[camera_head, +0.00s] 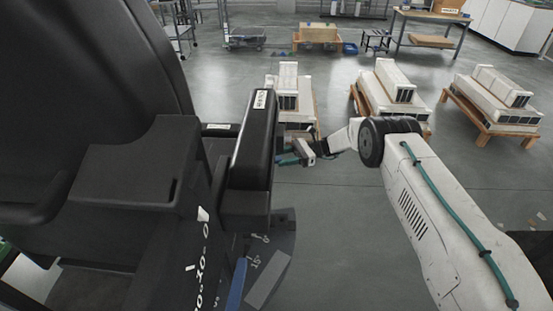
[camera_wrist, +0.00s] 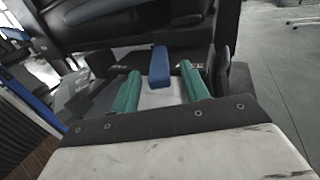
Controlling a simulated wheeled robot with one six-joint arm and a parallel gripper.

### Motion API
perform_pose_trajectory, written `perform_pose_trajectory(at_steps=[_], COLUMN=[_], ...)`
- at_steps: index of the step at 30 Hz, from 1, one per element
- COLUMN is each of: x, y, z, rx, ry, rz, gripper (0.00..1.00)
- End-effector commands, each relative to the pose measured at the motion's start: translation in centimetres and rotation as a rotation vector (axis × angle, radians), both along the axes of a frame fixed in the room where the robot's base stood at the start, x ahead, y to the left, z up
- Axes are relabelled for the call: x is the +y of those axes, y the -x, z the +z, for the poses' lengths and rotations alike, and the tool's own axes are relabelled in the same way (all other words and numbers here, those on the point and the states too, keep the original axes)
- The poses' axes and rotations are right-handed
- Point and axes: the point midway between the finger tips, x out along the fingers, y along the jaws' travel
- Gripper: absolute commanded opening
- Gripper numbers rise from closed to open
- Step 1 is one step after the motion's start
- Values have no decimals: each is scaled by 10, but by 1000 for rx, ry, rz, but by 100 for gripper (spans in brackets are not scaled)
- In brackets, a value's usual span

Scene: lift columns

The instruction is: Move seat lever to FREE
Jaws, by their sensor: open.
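The black seat (camera_head: 95,90) fills the left of the head view, with its black side box (camera_head: 254,135) in the middle. My gripper (camera_head: 287,152) is beside the box's right face. In the wrist view, my gripper (camera_wrist: 158,72) has its two green fingers spread apart. A blue lever (camera_wrist: 160,66) stands upright in the gap between the fingertips, with room on both sides. I cannot tell how deep it is between them. Small white labels (camera_wrist: 118,88) lie beside it, too small to read. The lever is hidden behind the box in the head view.
A blue bar (camera_head: 236,286) stands by a dark plate with white angle marks (camera_head: 268,262) below the box. White block stacks on wooden pallets (camera_head: 391,95) stand behind. A workbench (camera_head: 430,22) is at the back right.

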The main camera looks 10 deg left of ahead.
Motion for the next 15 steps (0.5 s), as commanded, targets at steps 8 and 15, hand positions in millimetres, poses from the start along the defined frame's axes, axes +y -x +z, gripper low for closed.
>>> perform_pose_trajectory(at_steps=[8,15], x=[-43,-56], y=[-20,-26], z=[0,0], rx=[-2,1], ry=[-1,0], rz=[-2,-1], gripper=[45,45])
